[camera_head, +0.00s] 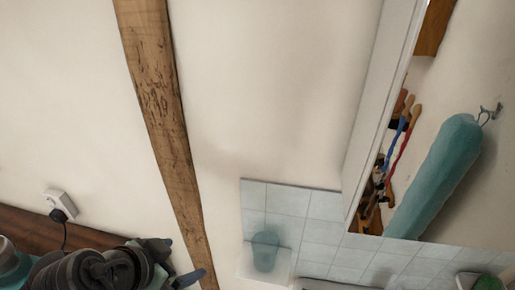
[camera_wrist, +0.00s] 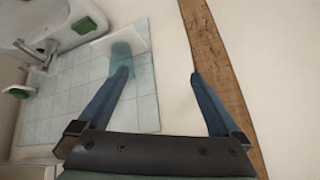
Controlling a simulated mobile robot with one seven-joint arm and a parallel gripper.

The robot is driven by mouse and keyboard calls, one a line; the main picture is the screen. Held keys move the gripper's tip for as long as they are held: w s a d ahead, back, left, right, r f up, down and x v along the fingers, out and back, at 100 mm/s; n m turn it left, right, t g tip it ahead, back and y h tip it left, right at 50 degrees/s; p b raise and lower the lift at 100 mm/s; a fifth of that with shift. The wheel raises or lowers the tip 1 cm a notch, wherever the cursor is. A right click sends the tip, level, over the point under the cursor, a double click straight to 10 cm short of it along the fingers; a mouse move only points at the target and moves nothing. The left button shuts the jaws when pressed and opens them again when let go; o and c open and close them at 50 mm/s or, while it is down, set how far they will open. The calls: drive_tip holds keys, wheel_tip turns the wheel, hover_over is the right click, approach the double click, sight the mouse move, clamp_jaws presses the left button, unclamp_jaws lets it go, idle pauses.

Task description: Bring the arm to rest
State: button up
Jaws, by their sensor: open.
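My gripper (camera_head: 184,259) shows at the lower left of the head view, at the end of my dark, folded-looking arm. Its two blue fingers point to the right there. Part of my arm is cut off by the bottom edge of the head view.
A wooden beam (camera_head: 160,90) runs down the pale wall behind my gripper. A translucent teal cup (camera_head: 265,250) stands on a small shelf by tiles (camera_head: 322,230). A mirror (camera_head: 440,90) hangs right. A plugged socket (camera_head: 58,203) is left. The wrist view shows a sink (camera_wrist: 45,22).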

drive_tip(key=w+d+r+n+t+y+b, duration=0.1)
drive_tip(key=w+d+r+t, duration=0.15)
drive_tip(key=r, duration=0.55)
drive_tip(key=w+d+r+n+t+y+b, duration=0.1)
drive_tip(key=w+d+r+n+t, duration=0.1)
drive_tip(key=w+r+t, duration=0.35)
drive_tip(key=w+d+r+n+t+y+b, duration=0.1)
drive_tip(key=d+r+t, duration=0.1)
drive_tip(key=r, duration=0.7)
drive_tip(key=s+d+r+n+t, duration=0.1)
drive_tip(key=s+d+r+t, duration=0.2)
drive_tip(key=r, duration=0.4)
drive_tip(key=s+d+r+n+t+b, duration=0.1)
drive_tip(key=s+d+r+t, duration=0.2)
drive_tip(key=s+r, duration=0.2)
drive_tip(key=s+d+r+n+t+b, duration=0.1)
drive_tip(key=s+d+r+t, duration=0.2)
drive_tip(key=r, duration=0.6)
drive_tip(key=shift+s+r+n+t, duration=0.35)
drive_tip(key=shift+s+t, duration=0.25)
drive_tip(key=shift+s, duration=0.5)
